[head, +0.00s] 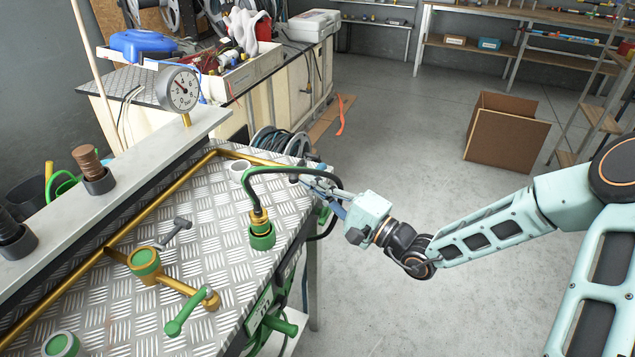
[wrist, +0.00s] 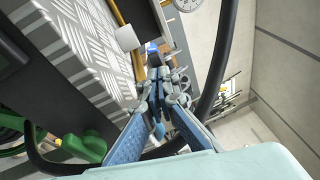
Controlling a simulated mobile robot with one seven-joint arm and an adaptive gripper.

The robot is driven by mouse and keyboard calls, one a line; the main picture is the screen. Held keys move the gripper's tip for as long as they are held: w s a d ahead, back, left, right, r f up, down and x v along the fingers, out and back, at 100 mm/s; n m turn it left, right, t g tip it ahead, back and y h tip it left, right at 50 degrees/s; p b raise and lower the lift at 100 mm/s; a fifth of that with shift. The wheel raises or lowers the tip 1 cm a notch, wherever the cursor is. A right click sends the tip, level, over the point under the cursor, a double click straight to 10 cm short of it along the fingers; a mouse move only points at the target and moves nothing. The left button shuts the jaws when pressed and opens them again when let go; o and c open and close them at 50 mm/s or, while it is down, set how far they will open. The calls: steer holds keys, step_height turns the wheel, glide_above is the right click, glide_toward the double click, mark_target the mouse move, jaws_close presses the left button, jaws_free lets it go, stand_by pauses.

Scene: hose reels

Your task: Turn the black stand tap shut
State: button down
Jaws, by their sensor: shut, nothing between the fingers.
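A tap with a dark grey lever (head: 178,229) and a green-capped brass body (head: 145,260) stands on the chequer-plate bench in the head view. It is the nearest match to the black stand tap, but I cannot tell for sure. My gripper (head: 308,180) is at the bench's right edge, well to the right of that lever and beside the black hose. In the wrist view my gripper (wrist: 158,108) has its fingers together with nothing between them. That lever does not show clearly in the wrist view.
A black hose (head: 290,170) arches from a green-and-brass fitting (head: 261,230) past my gripper. A white cup-like piece (head: 239,172) stands near the bench's far edge. A green-handled tap (head: 190,312) is at the front. Open floor lies right; a cardboard box (head: 500,135) stands there.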

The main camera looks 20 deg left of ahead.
steer(key=shift+s+a, duration=0.45)
steer(key=shift+a, duration=0.4)
